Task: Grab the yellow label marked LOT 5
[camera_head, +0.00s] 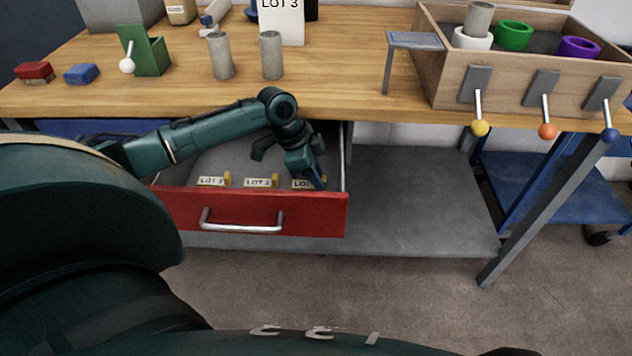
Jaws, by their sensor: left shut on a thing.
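An open red-fronted drawer (180,208) under the bench holds a row of white tags with yellow parts at their right ends. The left tag (212,181) seems to read LOT 3 and the middle tag (260,182) seems to read LOT 2. The right tag (302,184) shows only "LOT"; its number is hidden by my left gripper. My left gripper (317,181) reaches down into the drawer's right end and is shut on this right yellow label. The fingertips are partly hidden. My right gripper is not in view.
The drawer's metal handle (242,228) faces forward. A grey lower shelf (420,200) is clear.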

